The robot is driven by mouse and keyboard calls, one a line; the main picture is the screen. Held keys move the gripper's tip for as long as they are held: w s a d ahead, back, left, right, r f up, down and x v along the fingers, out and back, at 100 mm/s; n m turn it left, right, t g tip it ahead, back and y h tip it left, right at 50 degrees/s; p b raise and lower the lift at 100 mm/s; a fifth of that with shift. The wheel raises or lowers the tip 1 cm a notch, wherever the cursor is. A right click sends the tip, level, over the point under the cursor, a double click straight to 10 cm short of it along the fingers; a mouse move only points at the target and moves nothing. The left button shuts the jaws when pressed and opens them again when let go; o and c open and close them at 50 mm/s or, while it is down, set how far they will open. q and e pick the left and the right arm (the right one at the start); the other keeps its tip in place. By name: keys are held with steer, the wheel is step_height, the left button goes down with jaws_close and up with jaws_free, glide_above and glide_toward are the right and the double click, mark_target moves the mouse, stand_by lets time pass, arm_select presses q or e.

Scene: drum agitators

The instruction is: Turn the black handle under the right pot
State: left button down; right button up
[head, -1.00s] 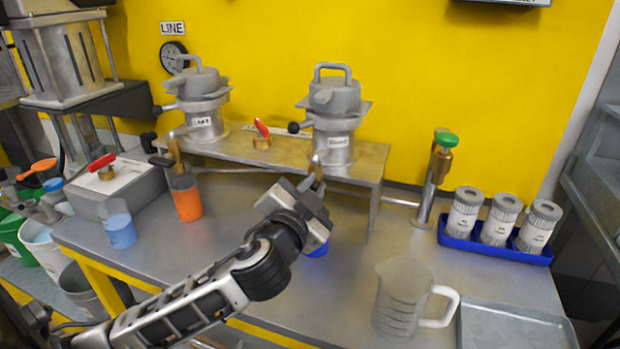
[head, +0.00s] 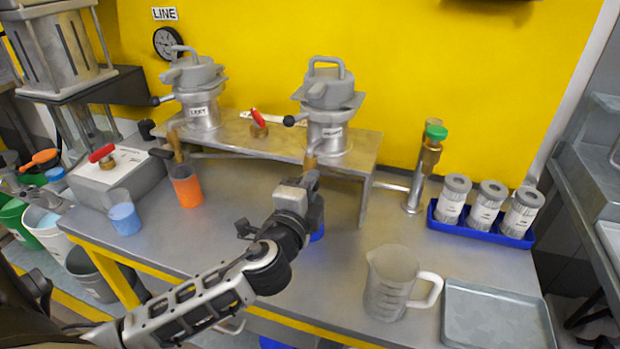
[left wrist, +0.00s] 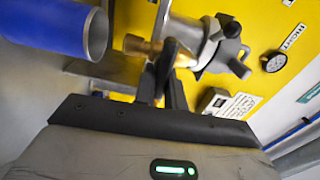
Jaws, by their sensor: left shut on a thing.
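The right pot (head: 330,92) is a grey lidded vessel standing on the metal rack, with a label on its lower body. A brass tap (head: 310,160) hangs below it. My left gripper (head: 308,182) is at this tap, above a blue cup (head: 318,228), and hides the handle in the head view. In the left wrist view, the black handle (left wrist: 170,48) shows beside the brass tap (left wrist: 140,46). The black fingers of my left gripper (left wrist: 163,80) are shut on the handle, and the blue cup (left wrist: 55,25) is close at the left. My right gripper is out of view.
The left pot (head: 197,95) stands on the same rack (head: 240,142), with an orange cup (head: 186,188) below it. A clear jug (head: 392,285) and a grey tray (head: 495,315) are at the front right. A blue rack (head: 480,228) holds white canisters. The front middle table is clear.

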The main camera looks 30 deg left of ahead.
arm_select(q)
steer(key=shift+f+m, duration=0.1)
steer(key=shift+m, duration=0.4)
steer(key=c, duration=1.5)
jaws_free()
steer(key=shift+o, duration=0.2)
steer(key=b+v, duration=0.2)
steer(key=v, duration=1.4)
steer(key=shift+a, duration=0.1)
